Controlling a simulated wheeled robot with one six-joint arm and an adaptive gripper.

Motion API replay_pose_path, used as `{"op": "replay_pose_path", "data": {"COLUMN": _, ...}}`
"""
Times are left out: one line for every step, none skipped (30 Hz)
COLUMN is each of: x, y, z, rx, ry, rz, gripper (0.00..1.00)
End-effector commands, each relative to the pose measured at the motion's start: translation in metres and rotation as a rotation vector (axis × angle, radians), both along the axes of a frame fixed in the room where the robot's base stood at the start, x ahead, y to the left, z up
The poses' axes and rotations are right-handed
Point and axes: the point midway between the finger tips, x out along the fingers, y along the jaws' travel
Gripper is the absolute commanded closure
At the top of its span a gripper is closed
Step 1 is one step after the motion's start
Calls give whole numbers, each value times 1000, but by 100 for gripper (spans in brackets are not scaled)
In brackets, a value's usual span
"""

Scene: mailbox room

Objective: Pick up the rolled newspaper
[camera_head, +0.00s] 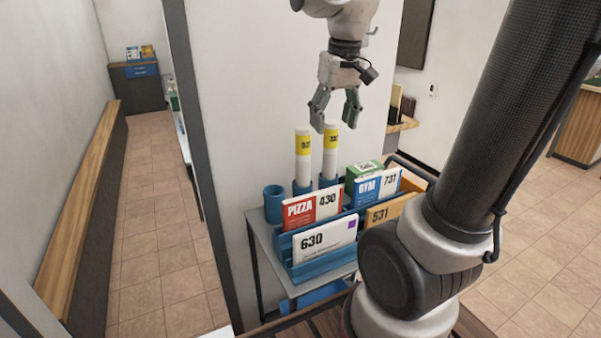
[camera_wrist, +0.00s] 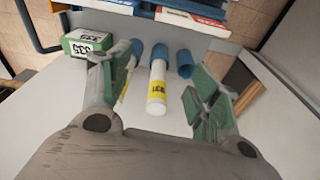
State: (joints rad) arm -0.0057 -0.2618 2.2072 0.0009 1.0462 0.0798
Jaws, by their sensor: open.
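Two white rolls with yellow labels, which look like rolled newspapers, stand upright in blue cups on a small table. In the head view they are the left roll (camera_head: 303,160) and the right roll (camera_head: 330,155). My gripper (camera_head: 336,114) is open and empty, pointing down just above the rolls. In the wrist view one roll (camera_wrist: 157,90) lies in line with the gap between the fingers (camera_wrist: 153,88). The other roll (camera_wrist: 129,76) is partly hidden behind the left finger. No finger clearly touches a roll.
An empty blue cup (camera_head: 274,204) stands left of the rolls. A blue rack (camera_head: 285,244) in front holds cards marked PIZZA 430, GYM 731, 630 and 531. A green box (camera_head: 362,176) stands right of the rolls. A wall (camera_head: 240,120) rises close behind the table.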

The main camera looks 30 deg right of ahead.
Motion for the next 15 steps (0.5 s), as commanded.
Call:
{"op": "replay_pose_path", "data": {"x": 11, "y": 0, "z": -2, "rx": 1, "ry": 15, "rz": -4, "gripper": 38}}
{"op": "replay_pose_path", "data": {"x": 17, "y": 0, "z": -2, "rx": 1, "ry": 22, "rz": -8, "gripper": 38}}
{"op": "replay_pose_path", "data": {"x": 27, "y": 1, "z": -4, "rx": 2, "ry": 34, "rz": -14, "gripper": 38}}
{"op": "replay_pose_path", "data": {"x": 34, "y": 1, "z": -5, "rx": 2, "ry": 42, "rz": -18, "gripper": 38}}
{"op": "replay_pose_path", "data": {"x": 42, "y": 1, "z": -7, "rx": 2, "ry": 52, "rz": -22, "gripper": 38}}
{"op": "replay_pose_path", "data": {"x": 53, "y": 1, "z": -10, "rx": 3, "ry": 67, "rz": -28, "gripper": 38}}
{"op": "replay_pose_path", "data": {"x": 62, "y": 1, "z": -13, "rx": 3, "ry": 79, "rz": -33, "gripper": 38}}
{"op": "replay_pose_path", "data": {"x": 71, "y": 1, "z": -16, "rx": 3, "ry": 90, "rz": -38, "gripper": 38}}
{"op": "replay_pose_path", "data": {"x": 83, "y": 2, "z": -20, "rx": 4, "ry": 105, "rz": -45, "gripper": 38}}
{"op": "replay_pose_path", "data": {"x": 92, "y": 2, "z": -24, "rx": 3, "ry": 115, "rz": -50, "gripper": 38}}
{"op": "replay_pose_path", "data": {"x": 99, "y": 2, "z": -27, "rx": 4, "ry": 125, "rz": -55, "gripper": 38}}
{"op": "replay_pose_path", "data": {"x": 107, "y": 2, "z": -30, "rx": 4, "ry": 134, "rz": -59, "gripper": 38}}
{"op": "replay_pose_path", "data": {"x": 111, "y": 2, "z": -32, "rx": 4, "ry": 140, "rz": -62, "gripper": 38}}
{"op": "replay_pose_path", "data": {"x": 114, "y": 2, "z": -34, "rx": 3, "ry": 144, "rz": -64, "gripper": 38}}
{"op": "replay_pose_path", "data": {"x": 117, "y": 2, "z": -36, "rx": 4, "ry": 148, "rz": -66, "gripper": 38}}
